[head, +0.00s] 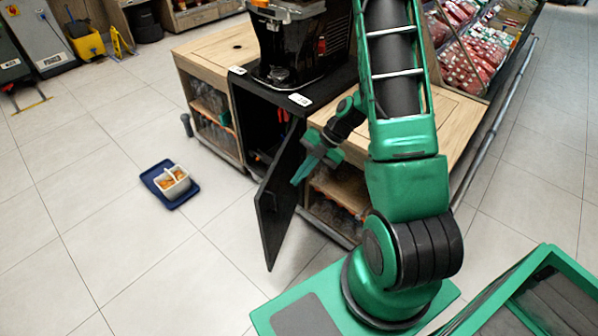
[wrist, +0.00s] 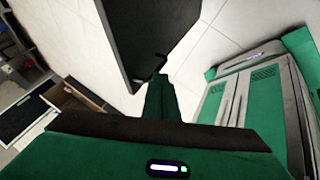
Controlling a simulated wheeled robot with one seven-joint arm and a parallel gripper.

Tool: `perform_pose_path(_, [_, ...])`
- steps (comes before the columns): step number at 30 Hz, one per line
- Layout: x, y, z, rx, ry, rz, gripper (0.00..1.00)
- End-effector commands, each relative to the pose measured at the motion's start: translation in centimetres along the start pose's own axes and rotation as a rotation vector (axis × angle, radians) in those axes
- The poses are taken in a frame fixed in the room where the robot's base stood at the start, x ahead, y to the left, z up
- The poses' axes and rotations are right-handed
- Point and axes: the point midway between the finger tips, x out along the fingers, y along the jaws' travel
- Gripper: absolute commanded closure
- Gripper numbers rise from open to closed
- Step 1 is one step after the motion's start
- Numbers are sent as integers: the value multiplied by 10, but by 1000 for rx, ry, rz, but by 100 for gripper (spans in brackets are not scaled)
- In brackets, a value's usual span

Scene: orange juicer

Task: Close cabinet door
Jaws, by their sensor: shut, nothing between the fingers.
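The black cabinet (head: 245,100) stands under the juicer in the head view. Its black door (head: 276,205) stands open, swung out toward the floor in front. In the wrist view the door (wrist: 148,35) is a dark panel at the top, with a small dark handle-like piece near its lower edge. My gripper (head: 298,180) is beside the door's right face, fingers together and empty. In the wrist view my gripper (wrist: 160,85) points at the door's lower edge. I cannot tell whether it touches the door.
The juicer (head: 300,40) sits on the cabinet. Wooden shelves with bottles (head: 215,100) flank it. A blue tray (head: 170,186) with a white divided container lies on the floor at left.

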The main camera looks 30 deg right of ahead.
Motion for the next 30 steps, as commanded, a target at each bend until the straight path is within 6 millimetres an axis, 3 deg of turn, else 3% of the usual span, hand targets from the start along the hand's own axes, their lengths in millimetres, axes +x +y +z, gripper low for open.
perform_pose_path(10, [65, -1, -1, 1, 3, -3, 100])
perform_pose_path(18, [77, 31, -1, -2, 0, -1, 100])
perform_pose_path(30, [79, 36, 0, 0, -1, -1, 100])
